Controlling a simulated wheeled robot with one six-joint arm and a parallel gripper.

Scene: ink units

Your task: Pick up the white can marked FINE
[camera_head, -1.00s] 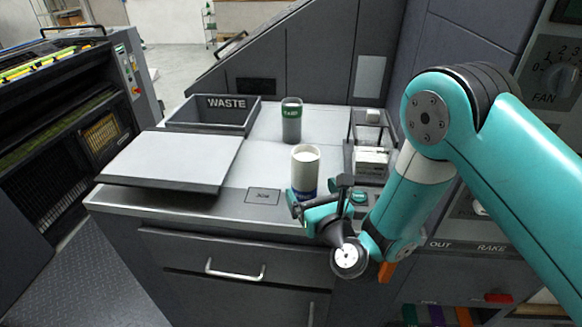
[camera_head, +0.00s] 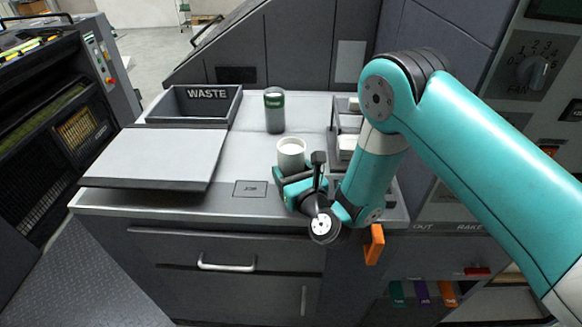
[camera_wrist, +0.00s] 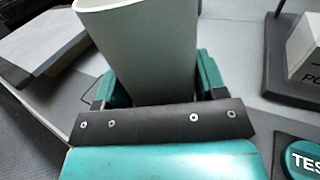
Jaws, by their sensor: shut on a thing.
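A white can (camera_head: 291,150), open at the top, stands upright near the front of the bench. In the wrist view the pale can (camera_wrist: 145,50) sits between the two fingers (camera_wrist: 155,85). No lettering on the can is readable. Whether its base touches the bench is hidden.
A dark grey can with a green band (camera_head: 274,112) stands behind. A grey WASTE bin (camera_head: 190,120) is at the back left, with a flat pale panel (camera_head: 150,160) before it. A rack (camera_head: 345,130) stands close on the right, by a teal TEST button (camera_wrist: 300,160).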

